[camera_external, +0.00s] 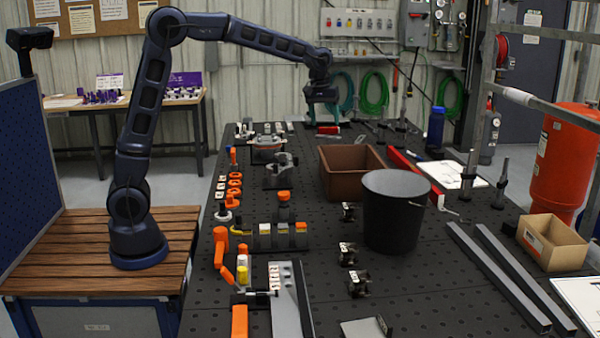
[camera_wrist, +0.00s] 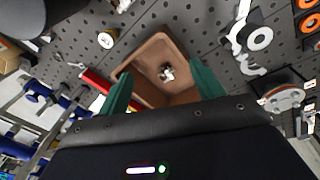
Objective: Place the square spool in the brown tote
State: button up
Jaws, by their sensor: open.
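The brown tote (camera_external: 350,189) stands open on the dark perforated table, just left of a black bucket. The wrist view also shows its open mouth and wall (camera_wrist: 137,64). A small metallic piece (camera_wrist: 167,73) shows inside the tote's outline; I cannot tell for sure if it is the square spool. Small dark-and-silver spool-like pieces stand on the table (camera_external: 348,212), (camera_external: 347,253), (camera_external: 358,284); their shape is too small to tell. My gripper (camera_external: 314,117) is raised behind the tote in the external view.
The black bucket (camera_external: 392,212) stands close to the tote's right. Clamps (camera_external: 279,170) and orange parts (camera_external: 235,182) lie to its left.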

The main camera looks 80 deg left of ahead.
jog(key=s+d+r+m+t, duration=0.1)
jog(key=s+d+r+m, duration=0.2)
jog(key=s+d, duration=0.5)
jog(key=s+d+r+m, duration=0.3)
jog(key=s+d, duration=0.2)
jog(key=s, duration=0.7)
jog(key=s+d+f+m, duration=0.2)
jog(key=s, duration=0.5)
jog(key=s+d+f+m+t, duration=0.1)
jog(key=s+d+f+m, duration=0.1)
jog(key=s, duration=0.5)
jog(key=s+d+f+m+t, duration=0.1)
jog(key=s+d+f+m, duration=0.1)
jog(key=s, duration=0.5)
jog(key=shift+s+d+f, duration=0.25)
jog(key=shift+d+f, duration=0.2)
jog(key=shift+f, duration=0.3)
